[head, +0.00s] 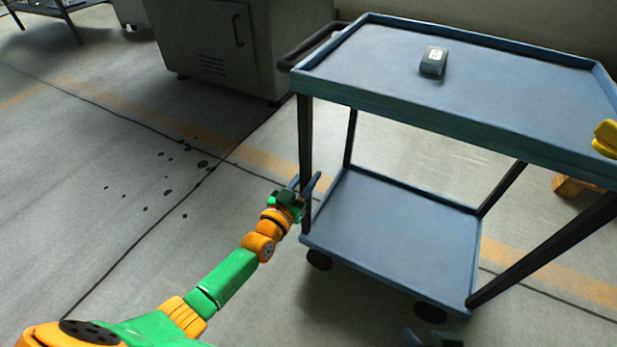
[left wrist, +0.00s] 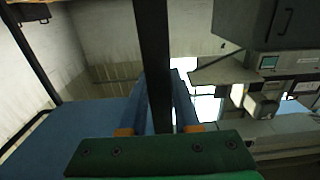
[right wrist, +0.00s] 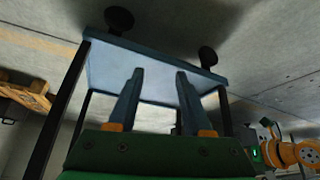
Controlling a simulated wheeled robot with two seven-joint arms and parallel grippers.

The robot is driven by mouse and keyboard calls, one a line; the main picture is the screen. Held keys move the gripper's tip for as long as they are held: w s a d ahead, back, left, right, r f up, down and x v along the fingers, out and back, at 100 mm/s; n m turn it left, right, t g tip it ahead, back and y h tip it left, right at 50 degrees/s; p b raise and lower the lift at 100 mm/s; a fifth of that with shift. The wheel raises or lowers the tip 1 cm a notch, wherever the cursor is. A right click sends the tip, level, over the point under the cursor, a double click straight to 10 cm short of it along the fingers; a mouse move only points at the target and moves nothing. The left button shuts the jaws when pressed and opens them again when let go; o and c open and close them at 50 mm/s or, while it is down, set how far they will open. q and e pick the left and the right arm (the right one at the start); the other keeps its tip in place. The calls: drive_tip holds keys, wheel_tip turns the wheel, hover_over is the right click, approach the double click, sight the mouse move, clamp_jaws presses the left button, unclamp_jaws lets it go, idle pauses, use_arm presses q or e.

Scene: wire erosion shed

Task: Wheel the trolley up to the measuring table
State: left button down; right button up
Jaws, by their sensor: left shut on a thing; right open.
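The trolley (head: 390,110) has two blue trays, dark posts, dark wheels and a dark push handle (head: 308,45) at its left end. My left gripper (head: 305,186) is shut on the trolley's near left post, between the two trays; in the left wrist view the post (left wrist: 153,60) runs between its fingers. My right gripper (head: 420,338) is low at the bottom edge, mostly cut off. The right wrist view shows its fingers (right wrist: 159,75) open and empty, with the lower tray (right wrist: 155,72) beyond them. I cannot tell which thing is the measuring table.
A small dark box with a pale label (head: 433,61) stands on the upper tray. A grey cabinet (head: 215,45) is behind, left of the trolley. A dark table (head: 55,8) shows at the top left. A wooden piece (head: 570,187) lies at right. Floor at left is clear, with dark spots.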

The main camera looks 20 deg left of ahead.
sight(302, 182)
use_arm(q)
drive_tip(key=shift+a, duration=0.25)
use_arm(e)
drive_tip(key=shift+a, duration=0.2)
use_arm(q)
drive_tip(key=c, duration=0.6)
unclamp_jaws()
drive_tip(key=shift+d, duration=0.1)
drive_tip(key=shift+o, duration=0.2)
use_arm(e)
drive_tip(key=shift+f, duration=0.1)
use_arm(q)
drive_tip(key=s+p, duration=0.2)
drive_tip(key=s, duration=0.1)
drive_tip(key=shift+a+r, duration=0.15)
drive_tip(key=shift+a, duration=0.15)
drive_tip(key=shift+s+a+p, duration=0.2)
drive_tip(key=shift+s+p, duration=0.15)
drive_tip(key=shift+s, duration=0.65)
drive_tip(key=shift+s+a+p, duration=0.15)
drive_tip(key=shift+s+p, duration=0.15)
drive_tip(key=shift+s, duration=0.65)
use_arm(e)
drive_tip(key=s+d+f+g, duration=0.1)
drive_tip(key=s+f+g, duration=0.2)
drive_tip(key=f, duration=0.4)
drive_tip(key=shift+s+f+h, duration=0.15)
drive_tip(key=shift+s+h, duration=0.15)
drive_tip(key=shift+s, duration=0.15)
drive_tip(key=shift+d, duration=0.1)
